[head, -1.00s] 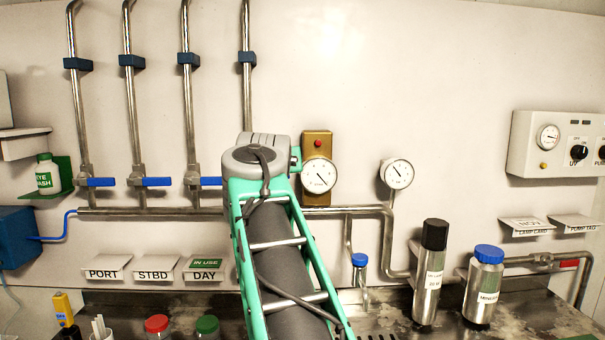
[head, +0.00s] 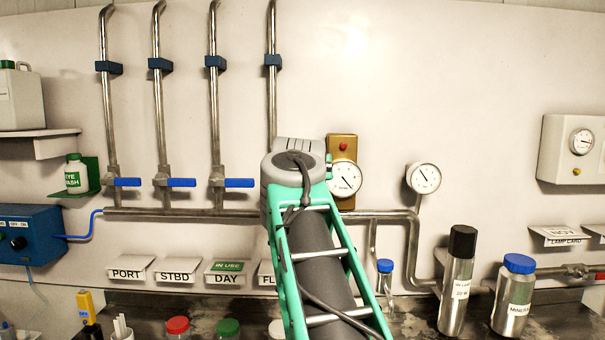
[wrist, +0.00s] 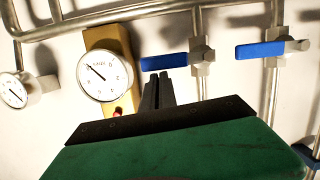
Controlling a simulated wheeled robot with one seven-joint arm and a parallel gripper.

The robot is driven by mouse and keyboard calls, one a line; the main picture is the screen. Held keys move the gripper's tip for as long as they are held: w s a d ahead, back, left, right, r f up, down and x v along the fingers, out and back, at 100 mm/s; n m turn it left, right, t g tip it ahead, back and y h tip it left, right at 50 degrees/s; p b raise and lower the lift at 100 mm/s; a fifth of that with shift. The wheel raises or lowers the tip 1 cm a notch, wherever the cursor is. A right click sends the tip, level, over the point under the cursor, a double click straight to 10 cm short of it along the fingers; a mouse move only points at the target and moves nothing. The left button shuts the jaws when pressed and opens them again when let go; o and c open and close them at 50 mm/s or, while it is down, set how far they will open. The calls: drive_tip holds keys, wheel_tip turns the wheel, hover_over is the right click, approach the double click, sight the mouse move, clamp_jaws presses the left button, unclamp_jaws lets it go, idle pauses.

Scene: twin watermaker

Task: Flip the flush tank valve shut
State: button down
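The flush tank valve is the fourth from the left and is hidden behind my arm in the head view; part of its label, "FL" (head: 265,280), shows below. In the wrist view, which is turned over, the valve body (wrist: 202,55) sits on its pipe, with its blue handle (wrist: 164,62) lying across the pipe direction and pointing toward the brass-plated gauge. My gripper (wrist: 157,78) has its dark fingers together, nothing seen between them. Their tips are close to the handle's edge; I cannot tell whether they touch. The gripper is hidden in the head view.
The day valve's blue handle (head: 239,183) and two more handles to its left also lie crosswise. A gauge (head: 345,178) on a brass plate is close beside my wrist. Bottles (head: 459,280) stand on the counter at right.

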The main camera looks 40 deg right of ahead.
wheel_tip(320, 180, up, 5)
drive_tip(key=p, duration=0.4)
drive_tip(key=f+b+v, duration=0.1)
drive_tip(key=b+v, duration=0.1)
drive_tip(key=v, duration=0.7)
drive_tip(key=shift+s+a, duration=0.2)
drive_tip(key=shift+s, duration=0.25)
drive_tip(key=shift+r, duration=0.1)
